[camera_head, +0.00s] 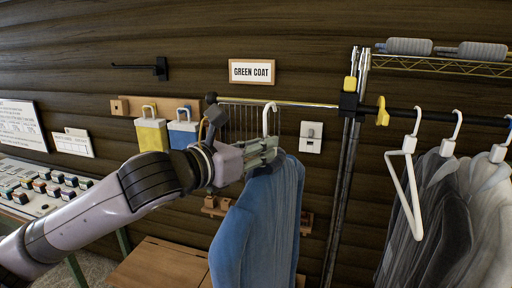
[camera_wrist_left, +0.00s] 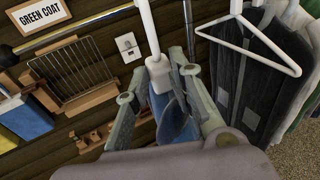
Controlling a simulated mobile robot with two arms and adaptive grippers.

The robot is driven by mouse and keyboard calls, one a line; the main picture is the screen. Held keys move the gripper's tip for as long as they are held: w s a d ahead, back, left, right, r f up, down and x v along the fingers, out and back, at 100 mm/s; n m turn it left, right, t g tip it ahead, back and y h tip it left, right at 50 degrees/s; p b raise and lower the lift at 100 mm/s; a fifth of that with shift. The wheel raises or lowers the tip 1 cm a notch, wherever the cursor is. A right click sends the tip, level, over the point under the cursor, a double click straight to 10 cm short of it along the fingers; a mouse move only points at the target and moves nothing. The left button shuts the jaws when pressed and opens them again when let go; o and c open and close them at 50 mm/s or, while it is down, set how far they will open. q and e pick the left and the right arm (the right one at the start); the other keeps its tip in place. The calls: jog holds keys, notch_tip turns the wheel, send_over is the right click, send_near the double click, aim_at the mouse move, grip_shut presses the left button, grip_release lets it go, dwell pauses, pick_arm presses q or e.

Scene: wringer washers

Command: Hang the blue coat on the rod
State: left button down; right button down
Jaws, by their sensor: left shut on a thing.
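The blue coat (camera_head: 256,222) hangs from a white hanger (camera_head: 269,118), upright, in the middle of the head view. My left gripper (camera_head: 266,152) is shut on the hanger's neck just above the collar; the coat also shows between the fingers in the left wrist view (camera_wrist_left: 165,107). A thin metal rod (camera_head: 310,104) runs along the wall below the "GREEN COAT" sign (camera_head: 251,71). The hanger's hook overlaps this rod in the head view; I cannot tell whether they touch. A dark rod (camera_head: 462,117) continues to the right. My right gripper is not in view.
Grey and white coats (camera_head: 440,215) and an empty white hanger (camera_head: 409,180) hang on the dark rod. A metal post (camera_head: 346,165) with yellow clamps stands between. A wire rack (camera_head: 237,120), a wall switch (camera_head: 312,137) and a wooden bench (camera_head: 165,265) are near the blue coat.

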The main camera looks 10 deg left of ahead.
pick_arm(q)
jog(key=shift+w+d+r+p, duration=0.15)
jog(key=shift+w+p, duration=0.45)
jog(key=shift+w, duration=0.55)
jog(key=shift+w+r+p, duration=0.15)
jog(key=shift+w+p, duration=0.4)
jog(key=shift+w, duration=0.6)
jog(key=shift+w+d+p, duration=0.1)
jog(key=shift+w+p, duration=0.3)
jog(key=shift+w, duration=1.05)
jog(key=w, duration=1)
jog(key=shift+w+d, duration=0.2)
jog(key=shift+d, duration=0.15)
jog(key=shift+s, duration=0.2)
jog(key=shift+f, duration=1.45)
